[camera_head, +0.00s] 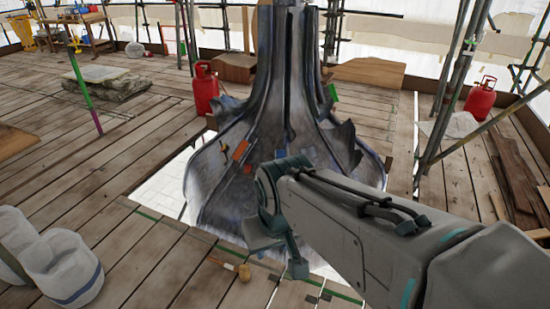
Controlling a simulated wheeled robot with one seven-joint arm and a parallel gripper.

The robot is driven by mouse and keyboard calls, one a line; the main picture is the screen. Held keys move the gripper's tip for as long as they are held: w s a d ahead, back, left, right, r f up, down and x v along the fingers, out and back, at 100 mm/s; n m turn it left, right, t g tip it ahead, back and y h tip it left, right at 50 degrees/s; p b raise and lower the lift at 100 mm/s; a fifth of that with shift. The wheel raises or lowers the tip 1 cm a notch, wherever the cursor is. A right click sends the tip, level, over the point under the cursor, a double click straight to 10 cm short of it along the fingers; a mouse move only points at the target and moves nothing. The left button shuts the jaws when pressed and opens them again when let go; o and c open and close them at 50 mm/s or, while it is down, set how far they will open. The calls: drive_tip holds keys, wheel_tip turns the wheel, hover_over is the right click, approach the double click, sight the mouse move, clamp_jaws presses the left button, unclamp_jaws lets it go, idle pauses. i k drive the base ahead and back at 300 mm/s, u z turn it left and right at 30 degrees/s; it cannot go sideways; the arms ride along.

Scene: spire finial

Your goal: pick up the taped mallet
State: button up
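A small mallet (244,272) lies on the wooden planks at the lower middle, near the edge of the opening around the spire base. It has a rounded tan-yellow head and a thin handle pointing left, with a reddish-orange part that may be tape. My arm reaches in from the lower right. My gripper (282,252) hangs at its end, above and to the right of the mallet and apart from it in the picture. Its fingers are seen at an angle and partly merge with the wrist, so whether it is open or shut is unclear. No held object shows.
The large grey spire base (225,180) flares behind my gripper, over a pale opening in the floor. White sacks (65,268) stand at the lower left. Red gas cylinders (205,88) (480,98) and scaffold poles stand farther back. Planks left of the mallet are clear.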

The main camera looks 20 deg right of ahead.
sight(243, 270)
drive_tip(key=k, duration=0.55)
drive_tip(key=u, duration=0.45)
drive_tip(key=i, duration=1.25)
drive_tip(key=z, duration=0.95)
drive_tip(key=i, duration=0.5)
drive_tip(key=z, duration=0.4)
